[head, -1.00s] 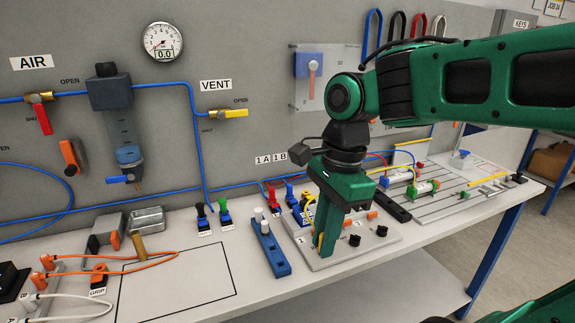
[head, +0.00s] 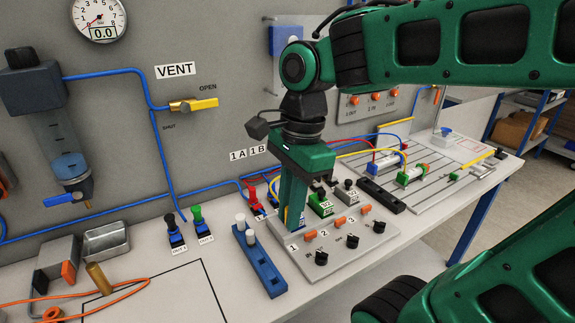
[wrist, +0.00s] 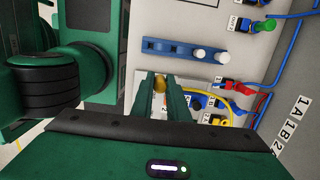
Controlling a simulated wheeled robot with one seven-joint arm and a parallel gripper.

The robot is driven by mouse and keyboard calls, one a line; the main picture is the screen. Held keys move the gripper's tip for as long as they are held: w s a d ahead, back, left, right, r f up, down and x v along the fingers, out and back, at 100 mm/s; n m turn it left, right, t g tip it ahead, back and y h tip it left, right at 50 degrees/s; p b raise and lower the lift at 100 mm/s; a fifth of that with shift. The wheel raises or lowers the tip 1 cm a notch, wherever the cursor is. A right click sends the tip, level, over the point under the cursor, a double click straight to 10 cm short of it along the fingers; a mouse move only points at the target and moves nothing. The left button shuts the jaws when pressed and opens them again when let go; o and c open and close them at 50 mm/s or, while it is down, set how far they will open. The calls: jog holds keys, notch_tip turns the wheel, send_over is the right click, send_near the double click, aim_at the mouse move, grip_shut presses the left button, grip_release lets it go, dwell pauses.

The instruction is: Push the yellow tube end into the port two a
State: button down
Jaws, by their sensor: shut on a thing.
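My gripper (head: 291,226) points down above the left end of the grey valve plate (head: 328,258), by the label 1. In the wrist view my gripper (wrist: 161,84) is shut on a small yellow piece (wrist: 160,85), which looks like the yellow tube end; the fingers hide it in the head view. A yellow tube (wrist: 262,106) loops beside the blue fittings in the wrist view. Wall labels 1A (head: 238,154) and 1B (head: 257,150) show in the head view; a third starting with 2 (wrist: 276,147) is cut off in the wrist view.
Red (head: 255,207) and blue (head: 273,190) fittings stand close behind my gripper. A blue block with white knobs (head: 260,262) stands left. Orange buttons and black knobs line the plate.

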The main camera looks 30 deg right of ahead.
jog(key=w+d+m, duration=0.1)
jog(key=w, duration=0.2)
jog(key=w+d+f+m, duration=0.1)
jog(key=w+d+m, duration=0.1)
jog(key=w, duration=0.2)
jog(key=w+d+m, duration=0.1)
jog(key=w+m, duration=0.1)
jog(key=w, duration=0.2)
jog(key=shift+d+f, duration=0.35)
jog(key=shift+f, duration=0.05)
jog(key=w+d+f+m, duration=0.1)
jog(key=w+d+m, duration=0.1)
jog(key=w+d, duration=0.1)
jog(key=w+d+f+m, duration=0.2)
jog(key=w, duration=0.2)
jog(key=w+d+f+m+t, duration=0.1)
jog(key=w+d+m, duration=0.1)
jog(key=w+d, duration=0.1)
jog(key=shift+w+d+f+m+h, duration=0.3)
jog(key=shift+w+d, duration=0.05)
jog(key=shift+w, duration=0.3)
jog(key=shift+w+d+f, duration=0.2)
jog(key=shift+w+d, duration=0.05)
jog(key=shift+d, duration=0.05)
jog(key=shift+f, duration=0.1)
jog(key=shift+f, duration=0.85)
